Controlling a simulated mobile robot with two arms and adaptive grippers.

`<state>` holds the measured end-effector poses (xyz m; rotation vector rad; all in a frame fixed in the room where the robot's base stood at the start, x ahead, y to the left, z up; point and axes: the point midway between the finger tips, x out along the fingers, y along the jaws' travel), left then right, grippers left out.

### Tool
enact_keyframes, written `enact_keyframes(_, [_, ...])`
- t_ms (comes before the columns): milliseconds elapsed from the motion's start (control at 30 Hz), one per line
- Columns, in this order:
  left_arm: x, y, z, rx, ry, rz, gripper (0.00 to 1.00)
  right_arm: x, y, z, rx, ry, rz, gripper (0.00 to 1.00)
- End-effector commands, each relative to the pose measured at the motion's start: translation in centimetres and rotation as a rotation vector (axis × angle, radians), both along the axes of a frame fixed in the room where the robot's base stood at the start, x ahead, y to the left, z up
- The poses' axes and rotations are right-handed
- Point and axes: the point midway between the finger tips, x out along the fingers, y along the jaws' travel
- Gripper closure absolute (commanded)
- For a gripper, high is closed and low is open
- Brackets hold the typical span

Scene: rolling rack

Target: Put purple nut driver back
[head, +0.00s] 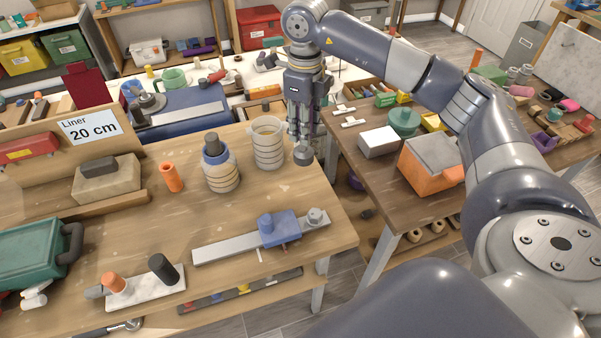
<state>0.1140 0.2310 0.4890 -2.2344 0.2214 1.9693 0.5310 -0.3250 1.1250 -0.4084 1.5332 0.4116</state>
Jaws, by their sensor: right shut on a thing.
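My right gripper (303,128) points down over the right end of the near wooden bench. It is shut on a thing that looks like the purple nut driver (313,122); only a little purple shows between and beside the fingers. A dark grey rounded end (303,156) shows just below the fingertips. A pale ribbed, open-topped holder (268,143) stands just left of the gripper. A second ribbed holder (221,174) with a blue-topped thing in it stands further left. Which place belongs to the nut driver I cannot tell. My left gripper is not in view.
A grey bar with a blue clamp (279,228) lies at the bench front. An orange cylinder (171,177) stands left of the holders. A second bench to the right bears a white box (378,142) and an orange block (430,164). Bare wood lies around the holders.

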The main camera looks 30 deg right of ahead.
Motion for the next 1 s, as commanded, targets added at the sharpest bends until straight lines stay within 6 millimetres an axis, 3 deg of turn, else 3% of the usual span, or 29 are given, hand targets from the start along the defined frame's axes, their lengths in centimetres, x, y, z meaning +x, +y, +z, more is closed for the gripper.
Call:
enact_keyframes(367, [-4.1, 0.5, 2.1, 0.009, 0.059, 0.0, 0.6, -0.1, 0.0, -5.4, -0.001, 0.003, 0.026, 1.0])
enact_keyframes(733, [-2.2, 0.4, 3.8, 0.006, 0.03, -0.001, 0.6, -0.1, 0.0, -9.6, -0.001, 0.002, 0.025, 1.0])
enact_keyframes(1000, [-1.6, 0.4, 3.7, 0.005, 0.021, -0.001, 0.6, 0.0, 0.0, -10.0, 0.0, -0.001, 0.025, 1.0])
